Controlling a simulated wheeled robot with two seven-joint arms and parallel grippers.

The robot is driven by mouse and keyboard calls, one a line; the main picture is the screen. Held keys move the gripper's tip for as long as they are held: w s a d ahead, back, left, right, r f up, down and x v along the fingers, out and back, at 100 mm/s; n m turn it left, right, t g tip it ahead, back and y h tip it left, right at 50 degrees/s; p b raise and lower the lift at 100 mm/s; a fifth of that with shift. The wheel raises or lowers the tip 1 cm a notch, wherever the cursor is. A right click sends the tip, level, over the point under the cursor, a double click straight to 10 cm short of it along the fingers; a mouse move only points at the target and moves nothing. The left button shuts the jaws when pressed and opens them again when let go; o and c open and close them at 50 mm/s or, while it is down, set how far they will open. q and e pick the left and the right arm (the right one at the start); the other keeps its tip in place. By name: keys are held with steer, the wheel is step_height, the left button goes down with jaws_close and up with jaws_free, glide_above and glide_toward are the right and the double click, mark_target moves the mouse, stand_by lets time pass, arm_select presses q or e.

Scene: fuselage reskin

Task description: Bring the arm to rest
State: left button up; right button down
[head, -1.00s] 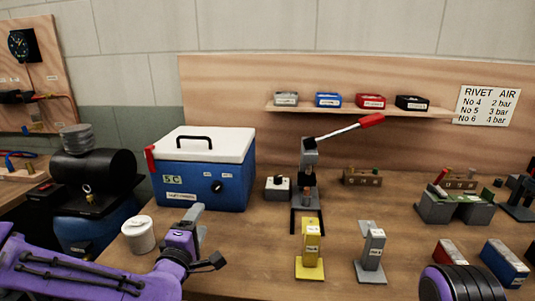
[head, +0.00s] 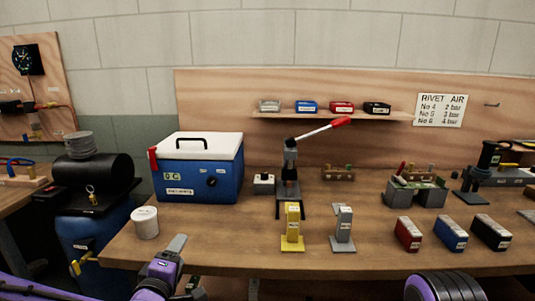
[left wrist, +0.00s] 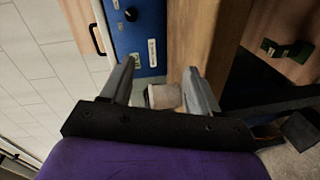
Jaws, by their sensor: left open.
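My left gripper (head: 172,256) shows at the bottom left of the head view, low in front of the bench's front edge. In the left wrist view the left gripper (left wrist: 160,76) has its two grey fingers apart, with nothing held. A white tub (head: 145,222) stands on the bench behind it. The tub (left wrist: 164,96) shows between the fingers in the wrist view, beyond them. A purple and black rounded part of my right arm (head: 445,287) shows at the bottom right; its gripper is out of frame.
The wooden bench (head: 210,240) carries a blue cool box (head: 197,184), a lever press (head: 289,170), yellow (head: 292,228) and grey (head: 343,230) stands, and red (head: 408,233), blue and black boxes. The bench's front middle is clear.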

arm_select(q)
steer(key=s+a+f+m+g+y, duration=0.1)
steer(key=s+f+m+g, duration=0.15)
steer(key=s+f, duration=0.4)
steer(key=s+a+f+m+g, duration=0.1)
steer(key=s+a+f+g, duration=0.15)
steer(key=f, duration=0.75)
steer(key=s+a+f+m+g+y, duration=0.1)
steer(key=s+f+m+g, duration=0.15)
steer(key=s+f, duration=0.4)
steer(key=s+a+f+m+g, duration=0.1)
steer(key=s+a+f+g, duration=0.1)
steer(key=s+f, duration=0.4)
steer(key=s+a+f+m+g+y, duration=0.1)
steer(key=s+f+g, duration=0.3)
steer(key=s, duration=0.9)
step_height(320, 180, down, 2)
steer(key=shift+a+f+m+y, duration=0.15)
steer(key=shift+a+m+y, duration=0.15)
steer(key=shift+a, duration=0.25)
